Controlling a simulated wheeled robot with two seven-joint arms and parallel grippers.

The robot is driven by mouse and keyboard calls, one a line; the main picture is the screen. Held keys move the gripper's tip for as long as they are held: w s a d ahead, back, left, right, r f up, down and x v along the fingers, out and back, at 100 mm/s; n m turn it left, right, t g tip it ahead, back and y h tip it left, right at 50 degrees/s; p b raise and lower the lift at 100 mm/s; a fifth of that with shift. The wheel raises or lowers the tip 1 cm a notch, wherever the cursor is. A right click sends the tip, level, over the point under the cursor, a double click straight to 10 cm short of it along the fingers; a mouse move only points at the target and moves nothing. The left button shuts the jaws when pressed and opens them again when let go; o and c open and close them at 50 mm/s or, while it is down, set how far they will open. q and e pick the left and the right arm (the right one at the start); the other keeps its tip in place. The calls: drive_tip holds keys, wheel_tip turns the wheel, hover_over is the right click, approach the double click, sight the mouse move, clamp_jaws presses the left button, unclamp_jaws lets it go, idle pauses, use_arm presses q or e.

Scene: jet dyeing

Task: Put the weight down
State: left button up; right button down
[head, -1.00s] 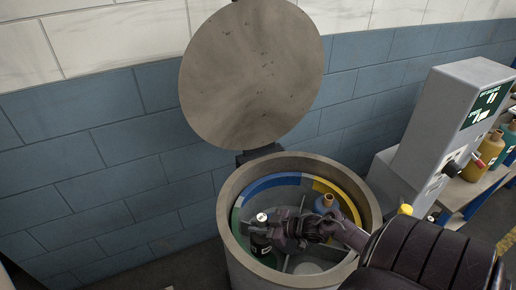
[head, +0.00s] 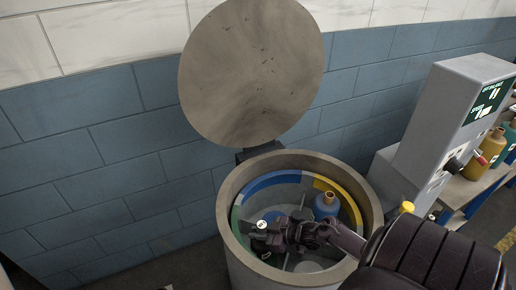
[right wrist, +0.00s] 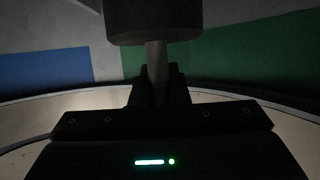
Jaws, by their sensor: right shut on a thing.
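The weight (head: 262,225) shows a pale round top inside the drum. Its lower part is hidden or too dark to make out. In the right wrist view it is a dark cylinder (right wrist: 152,22) with a thin stem between my fingers. My right gripper (head: 270,240) is shut on it, in the front left part of the drum; it also shows in the right wrist view (right wrist: 158,88). I cannot tell whether the weight touches the drum floor. My left gripper is not in view.
The round drum (head: 229,212) has a raised lid (head: 252,70) behind it and blue, yellow and green bands inside. A blue bottle (head: 327,206) stands in its right part. A grey control box (head: 440,120) and a shelf with bottles (head: 492,146) are at the right.

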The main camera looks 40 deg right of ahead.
drive_tip(key=shift+w+f, duration=0.15)
drive_tip(key=shift+f, duration=0.05)
drive_tip(key=c, duration=1.4)
unclamp_jaws()
drive_tip(key=shift+r, duration=0.25)
drive_tip(key=shift+r+p, duration=0.55)
drive_tip(key=shift+p, duration=0.05)
drive_tip(key=v, duration=0.6)
drive_tip(key=b+v, duration=0.1)
drive_tip(key=v, duration=0.5)
drive_tip(key=shift+f, duration=0.2)
